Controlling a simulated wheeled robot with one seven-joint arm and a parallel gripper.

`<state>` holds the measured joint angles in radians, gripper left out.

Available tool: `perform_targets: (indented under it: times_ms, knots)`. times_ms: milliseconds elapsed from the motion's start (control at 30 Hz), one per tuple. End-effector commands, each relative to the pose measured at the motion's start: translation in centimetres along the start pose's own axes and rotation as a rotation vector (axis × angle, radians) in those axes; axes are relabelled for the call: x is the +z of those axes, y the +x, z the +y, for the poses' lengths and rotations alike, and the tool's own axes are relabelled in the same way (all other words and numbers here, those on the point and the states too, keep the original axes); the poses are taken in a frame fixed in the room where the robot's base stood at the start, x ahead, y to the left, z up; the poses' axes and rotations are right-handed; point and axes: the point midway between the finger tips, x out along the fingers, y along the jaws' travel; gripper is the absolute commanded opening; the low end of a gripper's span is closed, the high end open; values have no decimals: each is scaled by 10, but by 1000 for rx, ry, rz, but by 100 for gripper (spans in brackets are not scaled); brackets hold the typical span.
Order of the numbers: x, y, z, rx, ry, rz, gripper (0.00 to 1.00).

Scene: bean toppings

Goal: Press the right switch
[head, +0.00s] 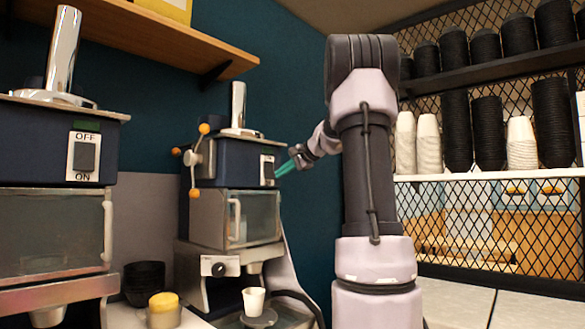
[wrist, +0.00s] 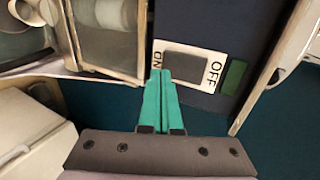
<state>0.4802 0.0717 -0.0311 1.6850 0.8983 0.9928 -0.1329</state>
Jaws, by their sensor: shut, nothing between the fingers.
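The right switch (head: 267,170) is a grey rocker on a white plate, on the front of the right-hand dark blue machine. In the wrist view the right switch (wrist: 187,63) shows large, with "ON" at its left end and "OFF" at its right end. My gripper (head: 278,173) has green fingers and is just right of that switch in the head view. In the wrist view my gripper (wrist: 160,74) is shut and empty, its tips at the ON end of the plate. I cannot tell whether they touch it.
The left machine (head: 40,150) carries a similar left switch (head: 84,157). The right machine has a lever with orange knobs (head: 204,129) and a glass-fronted compartment (head: 252,217). A white cup (head: 253,301) stands below it. A shelf (head: 150,35) overhangs above.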

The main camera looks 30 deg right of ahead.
Motion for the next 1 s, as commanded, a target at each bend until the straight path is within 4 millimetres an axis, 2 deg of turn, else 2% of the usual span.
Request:
perform_targets:
  times_ms: [100, 233, 567, 700, 1000]
  knots:
    - [0, 14, -4, 1, 0, 0, 0]
    - [0, 20, -6, 0, 0, -1, 0]
    - [0, 22, -7, 0, 0, 0, 0]
    - [0, 31, -6, 1, 0, -1, 0]
    - [0, 28, -7, 0, 0, 1, 0]
